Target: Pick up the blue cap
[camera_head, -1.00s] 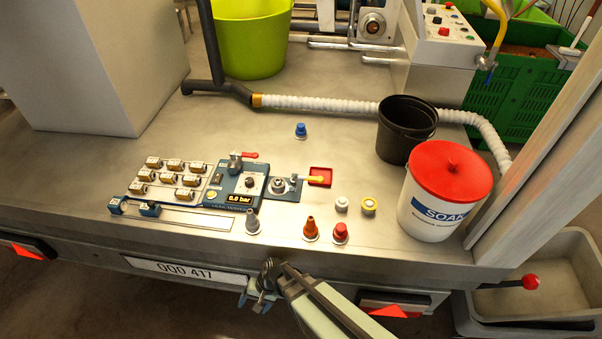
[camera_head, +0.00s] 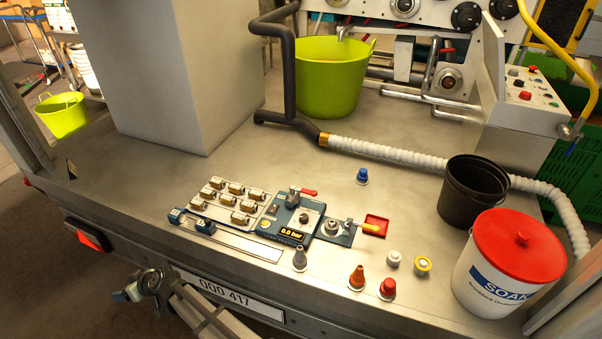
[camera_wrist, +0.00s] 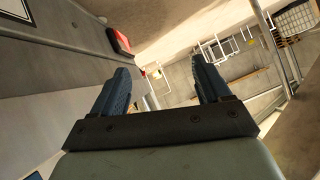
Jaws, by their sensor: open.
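The blue cap (camera_head: 362,174) stands upright on the grey metal deck in the head view, left of the black bucket and just in front of the white ribbed hose. My gripper (camera_head: 137,288) is low at the front left, outside the deck's front edge near the number plate, well away from the cap. In the wrist view my gripper (camera_wrist: 163,85) shows two blue-grey fingers spread apart with nothing between them. The cap does not show in the wrist view.
Several other caps, including a red one (camera_head: 387,287) and an orange one (camera_head: 357,277), stand near the front edge. The black bucket (camera_head: 458,208) and SOAK bucket (camera_head: 490,285) stand right. Deck around the blue cap is clear.

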